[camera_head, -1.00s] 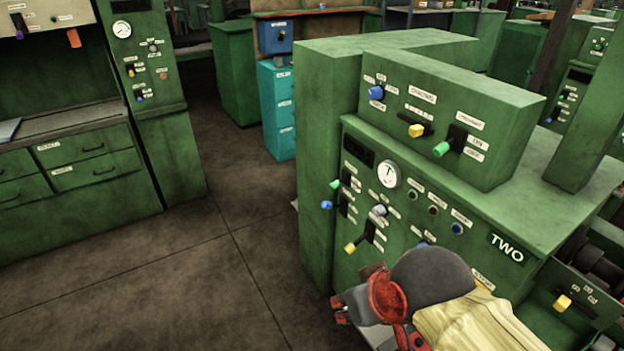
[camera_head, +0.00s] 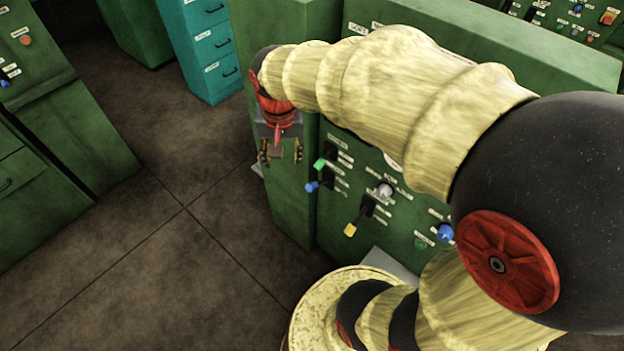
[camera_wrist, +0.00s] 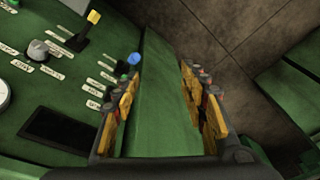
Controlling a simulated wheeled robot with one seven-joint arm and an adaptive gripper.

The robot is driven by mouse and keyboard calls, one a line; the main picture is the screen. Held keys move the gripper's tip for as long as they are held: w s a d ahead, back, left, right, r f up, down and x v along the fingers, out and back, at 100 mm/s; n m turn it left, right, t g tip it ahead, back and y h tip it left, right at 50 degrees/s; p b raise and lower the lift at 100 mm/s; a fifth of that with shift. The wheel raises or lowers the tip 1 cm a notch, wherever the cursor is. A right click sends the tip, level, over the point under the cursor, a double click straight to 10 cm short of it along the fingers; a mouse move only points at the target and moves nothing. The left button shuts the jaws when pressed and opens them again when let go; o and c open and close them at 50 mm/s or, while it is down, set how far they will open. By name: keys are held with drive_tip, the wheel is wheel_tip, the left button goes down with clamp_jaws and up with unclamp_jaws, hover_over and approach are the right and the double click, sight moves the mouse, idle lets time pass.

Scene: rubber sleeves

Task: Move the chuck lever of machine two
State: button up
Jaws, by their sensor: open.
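Machine two is the green cabinet (camera_head: 345,225) right of centre in the head view, largely covered by my arm. Its panel carries a green-tipped lever (camera_head: 320,164), a blue-tipped lever (camera_head: 312,187) and a yellow-tipped lever (camera_head: 350,229). The labels are too small to read, so I cannot tell which is the chuck lever. My gripper (camera_head: 281,154) is open and empty, up and left of these levers, in front of the cabinet's left part. In the wrist view the blue tip (camera_wrist: 133,58) lies just left of my gripper (camera_wrist: 162,78) and the yellow tip (camera_wrist: 94,17) farther left.
A grey knob (camera_head: 386,189) and a blue knob (camera_head: 445,233) sit on the same panel. A dark display (camera_wrist: 52,128) shows in the wrist view. A teal drawer cabinet (camera_head: 212,50) stands behind, another green machine (camera_head: 70,110) at left. The floor (camera_head: 150,240) between is clear.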

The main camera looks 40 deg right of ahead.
drive_tip(key=w+d+f+m+g+p, duration=0.2)
drive_tip(key=w+d+f+m, duration=0.1)
drive_tip(key=d+f, duration=0.25)
drive_tip(key=m+g+p, duration=0.1)
drive_tip(key=m+p, duration=0.1)
drive_tip(key=m, duration=0.2)
hover_over(313, 182)
wheel_tip(313, 182, down, 7)
drive_tip(key=shift+y, duration=0.3)
drive_tip(key=f+b, duration=0.2)
drive_tip(key=f, duration=0.5)
drive_tip(key=f+b, duration=0.2)
drive_tip(key=f, duration=0.6)
drive_tip(key=shift+s+f, duration=0.2)
drive_tip(key=shift+f, duration=0.05)
drive_tip(key=c, duration=0.4)
drive_tip(key=c, duration=0.7)
clamp_jaws()
